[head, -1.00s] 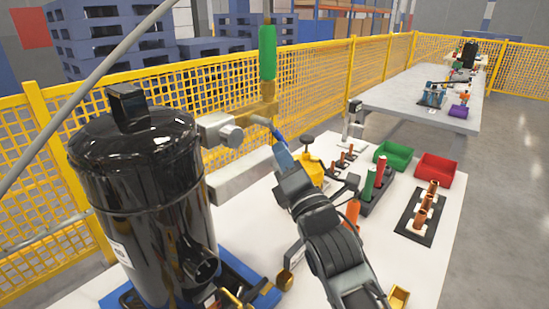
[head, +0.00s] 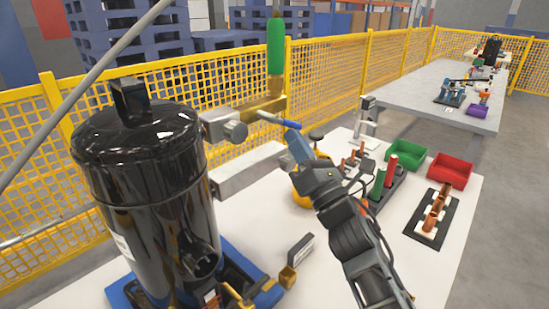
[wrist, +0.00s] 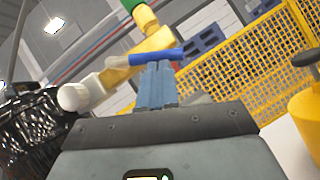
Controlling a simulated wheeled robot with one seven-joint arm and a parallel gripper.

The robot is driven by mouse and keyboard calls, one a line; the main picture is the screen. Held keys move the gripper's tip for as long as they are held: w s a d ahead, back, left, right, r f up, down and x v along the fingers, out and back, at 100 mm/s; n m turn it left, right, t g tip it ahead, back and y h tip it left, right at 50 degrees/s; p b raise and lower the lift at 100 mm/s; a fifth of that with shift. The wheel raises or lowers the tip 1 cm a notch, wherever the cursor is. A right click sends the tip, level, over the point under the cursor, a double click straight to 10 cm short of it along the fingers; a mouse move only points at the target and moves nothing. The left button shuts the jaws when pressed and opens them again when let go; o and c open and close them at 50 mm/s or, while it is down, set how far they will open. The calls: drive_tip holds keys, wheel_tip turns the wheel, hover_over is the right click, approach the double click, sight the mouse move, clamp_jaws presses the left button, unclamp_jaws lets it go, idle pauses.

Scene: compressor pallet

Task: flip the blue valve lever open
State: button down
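The blue valve lever (head: 278,117) sticks out to the right from the brass valve (head: 262,105), sloping slightly down in the head view. A green cylinder (head: 275,47) stands above the valve. In the wrist view the lever (wrist: 155,57) lies across, just beyond the blue fingertips of my gripper (wrist: 157,66). The two fingers are side by side with no clear gap, and the lever is not between them. In the head view my gripper (head: 294,136) is just below the lever's outer end. The tips seem to touch it, but contact is hard to tell.
The black compressor tank (head: 140,190) stands left, with a grey block (head: 245,170) beside it. A yellow round object (head: 303,188) is close below my gripper. Green (head: 403,154) and red (head: 449,172) bins stand right. The yellow mesh fence (head: 330,75) runs behind.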

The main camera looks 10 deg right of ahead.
drive_tip(key=shift+w+d+r+n+g+y+b, duration=0.3)
drive_tip(key=shift+n+g+y+b, duration=0.2)
drive_tip(key=shift+n+y+b, duration=0.9)
drive_tip(key=shift+w+d+r+n+g+y+b, duration=0.2)
drive_tip(key=shift+r+n+g+y+b, duration=0.55)
drive_tip(key=shift+n, duration=1.2)
drive_tip(key=shift+w+d+r+n+g+y+b, duration=0.15)
drive_tip(key=shift+d+n+g+y+b, duration=0.15)
drive_tip(key=shift+n+y+b, duration=0.9)
drive_tip(key=shift+n+p, duration=0.35)
drive_tip(key=shift+n, duration=0.2)
drive_tip(key=shift+f, duration=0.1)
drive_tip(key=shift+d+f+b, duration=0.1)
drive_tip(key=shift+f+b, duration=0.45)
drive_tip(key=shift+b, duration=0.2)
drive_tip(key=a+f+b+v, duration=0.1)
drive_tip(key=b+v, duration=0.3)
drive_tip(key=v, duration=0.8)
drive_tip(key=shift+w+f, duration=0.3)
drive_tip(key=shift+f, duration=0.1)
drive_tip(key=shift+d, duration=0.1)
